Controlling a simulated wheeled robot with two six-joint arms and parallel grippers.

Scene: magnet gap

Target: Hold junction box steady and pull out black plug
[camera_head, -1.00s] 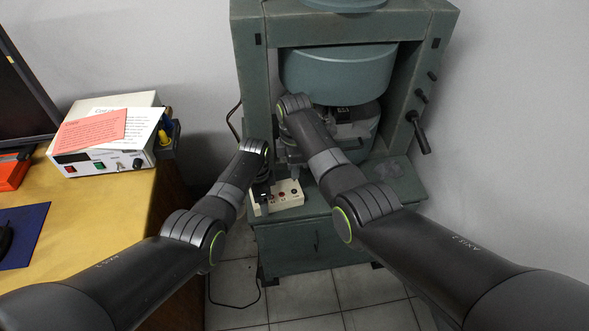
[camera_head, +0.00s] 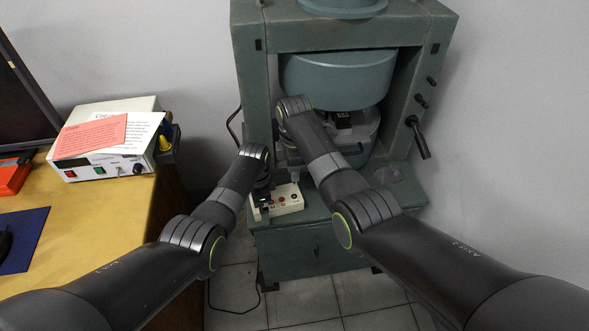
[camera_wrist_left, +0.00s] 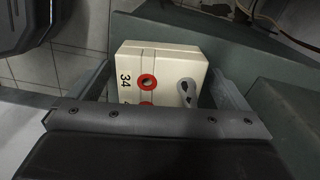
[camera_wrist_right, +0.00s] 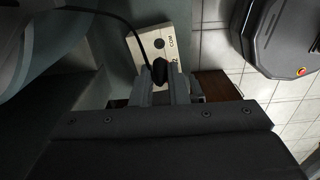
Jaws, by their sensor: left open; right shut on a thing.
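The cream junction box (camera_head: 288,204) sits on the green base of the machine. In the left wrist view the box (camera_wrist_left: 160,65) shows red-ringed sockets and lies between the fingers of my open left gripper (camera_wrist_left: 163,88). I cannot tell if those fingers touch its sides. In the right wrist view my right gripper (camera_wrist_right: 162,82) is shut on the black plug (camera_wrist_right: 160,71), whose black cable (camera_wrist_right: 128,24) curves up and left. The plug is at the box's lit face (camera_wrist_right: 155,45); how deep it is seated is hidden. In the head view my arms hide much of both grippers.
The green machine frame (camera_head: 252,80) rises behind and around the box, with a lever (camera_head: 421,138) on its right post. A yellow desk (camera_head: 100,215) with a white instrument (camera_head: 105,165) stands at the left. Tiled floor (camera_head: 300,300) lies in front.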

